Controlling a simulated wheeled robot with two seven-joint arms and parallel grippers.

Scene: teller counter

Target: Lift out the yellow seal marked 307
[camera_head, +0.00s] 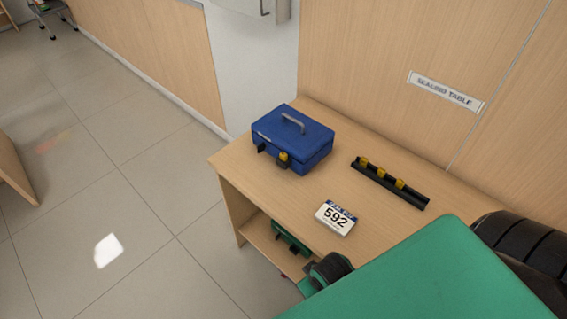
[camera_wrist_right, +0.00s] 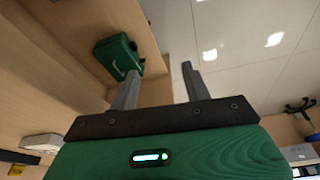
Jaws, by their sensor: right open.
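Three small yellow seals (camera_head: 382,172) stand in a black rack (camera_head: 412,197) on the table, right of the blue box. Their markings are too small to read. A white card (camera_head: 336,217) in front of the rack reads 592. A blue lidded box (camera_head: 292,137) with a grey handle sits at the back left, shut, with a yellow piece (camera_head: 283,157) at its front. My right gripper (camera_wrist_right: 160,70) is open and empty in the right wrist view, its fingers near the lower shelf. My left gripper is not in view.
The wooden table (camera_head: 290,187) has bare room between the box and the card. A green case (camera_head: 291,238) lies on the lower shelf and also shows in the wrist view (camera_wrist_right: 117,58). A wall sign (camera_head: 445,91) reads SEALING TABLE. My green arm covers the table's right front.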

